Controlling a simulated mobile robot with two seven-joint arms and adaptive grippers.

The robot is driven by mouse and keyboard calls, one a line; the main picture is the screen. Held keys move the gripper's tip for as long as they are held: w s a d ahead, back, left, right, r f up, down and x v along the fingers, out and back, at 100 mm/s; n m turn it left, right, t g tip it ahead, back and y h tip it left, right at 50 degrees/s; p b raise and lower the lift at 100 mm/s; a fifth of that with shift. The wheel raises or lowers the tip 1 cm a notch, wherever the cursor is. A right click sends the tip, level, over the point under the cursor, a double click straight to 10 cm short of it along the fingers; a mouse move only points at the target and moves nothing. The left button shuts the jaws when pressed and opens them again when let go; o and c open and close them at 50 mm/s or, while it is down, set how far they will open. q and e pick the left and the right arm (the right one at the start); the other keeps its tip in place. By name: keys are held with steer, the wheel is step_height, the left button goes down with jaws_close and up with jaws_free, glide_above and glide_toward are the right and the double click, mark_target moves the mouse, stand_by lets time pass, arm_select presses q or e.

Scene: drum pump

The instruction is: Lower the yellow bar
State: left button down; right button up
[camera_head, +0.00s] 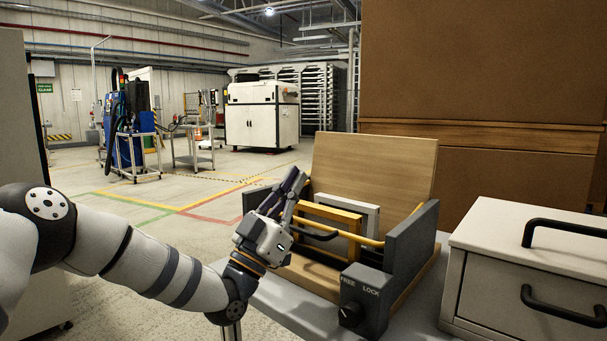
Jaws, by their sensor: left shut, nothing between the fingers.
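The yellow bar (370,240) runs across the front of a wooden stand with grey side panels. My left gripper (298,178) is shut and empty. Its fingers point up beside the left grey panel, close to the left end of the bar; I cannot tell whether they touch it. My right gripper is not in view.
Yellow and white upright frames (355,207) stand inside the wooden stand (378,165). A dark box with a knob (350,314), marked FREE and LOCK, sits at the front. A white drawer cabinet (500,275) with black handles is close on the right. Floor at left is open.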

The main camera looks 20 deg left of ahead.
arm_select(q)
steer(key=shift+s+a+f+b, duration=0.15)
steer(key=shift+f+b, duration=0.15)
steer(key=shift+f, duration=0.4)
steer(key=shift+s+d+f+b, duration=0.1)
steer(key=shift+s+f+b, duration=0.2)
steer(key=shift+f, duration=0.45)
steer(key=shift+s+a+f+b, duration=0.1)
steer(key=shift+f+b, duration=0.25)
steer(key=shift+f, duration=0.35)
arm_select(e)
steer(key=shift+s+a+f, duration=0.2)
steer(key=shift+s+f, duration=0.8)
arm_select(q)
steer(key=shift+w, duration=0.1)
